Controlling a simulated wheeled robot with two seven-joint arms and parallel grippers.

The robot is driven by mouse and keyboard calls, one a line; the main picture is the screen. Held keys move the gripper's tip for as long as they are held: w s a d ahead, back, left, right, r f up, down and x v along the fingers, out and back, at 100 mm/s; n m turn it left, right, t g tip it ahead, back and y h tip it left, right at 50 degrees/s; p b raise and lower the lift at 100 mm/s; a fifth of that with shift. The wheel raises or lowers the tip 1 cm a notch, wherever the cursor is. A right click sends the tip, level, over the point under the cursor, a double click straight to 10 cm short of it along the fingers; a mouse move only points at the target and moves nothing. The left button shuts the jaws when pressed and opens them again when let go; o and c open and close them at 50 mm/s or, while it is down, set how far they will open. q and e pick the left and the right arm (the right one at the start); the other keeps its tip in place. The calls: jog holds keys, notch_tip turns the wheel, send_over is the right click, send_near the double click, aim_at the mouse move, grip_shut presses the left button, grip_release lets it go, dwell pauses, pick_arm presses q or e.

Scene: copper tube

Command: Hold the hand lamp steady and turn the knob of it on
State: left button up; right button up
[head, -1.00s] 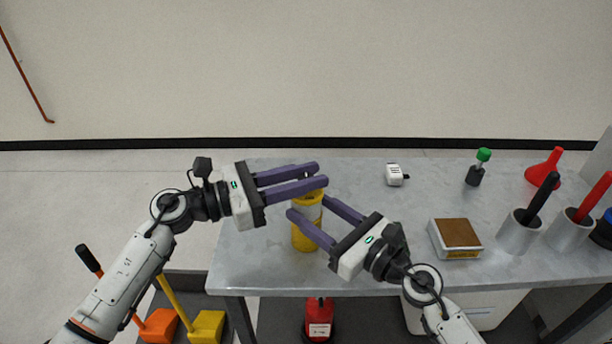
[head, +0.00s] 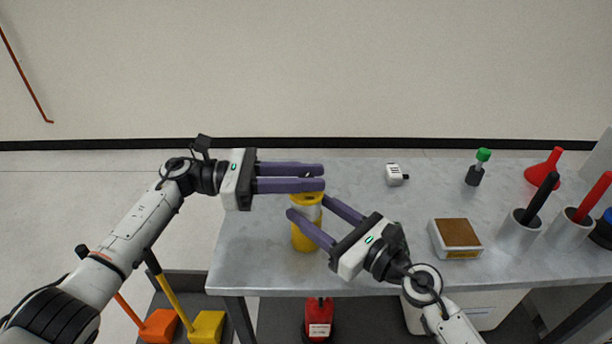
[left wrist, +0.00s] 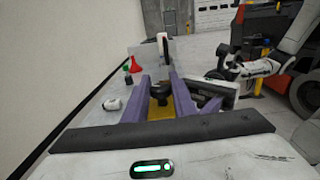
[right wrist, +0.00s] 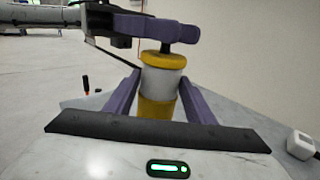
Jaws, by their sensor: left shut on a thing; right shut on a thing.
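The hand lamp (head: 306,238) is a yellow cylinder with a pale grey band and a yellow top. It stands upright near the bench's left front part and also shows in the right wrist view (right wrist: 161,82). My right gripper (head: 311,208) is shut around its body, one finger on each side. My left gripper (head: 319,178) lies level across the lamp's top, shut on the knob. The dark knob (left wrist: 159,92) shows between its fingers in the left wrist view; in the head view the fingers hide it.
On the grey bench (head: 260,250) are a small white device (head: 396,174), a green-capped bottle (head: 477,166), a red funnel (head: 545,167), a brown-topped box (head: 456,237) and two grey cups (head: 517,233) with handled tools. The bench between lamp and box is clear.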

pick_arm(q)
jog(key=shift+f+m+g, duration=0.15)
jog(key=shift+m+g, duration=0.65)
jog(key=shift+g, duration=0.5)
jog(key=shift+a, duration=0.1)
jog(key=o, duration=1)
jog(key=shift+w+a, duration=0.15)
jog(key=shift+a, duration=1.1)
jog(key=shift+w+a, duration=0.2)
jog(key=shift+a, duration=1)
jog(key=shift+w+a, duration=0.15)
jog(key=shift+a, duration=1.1)
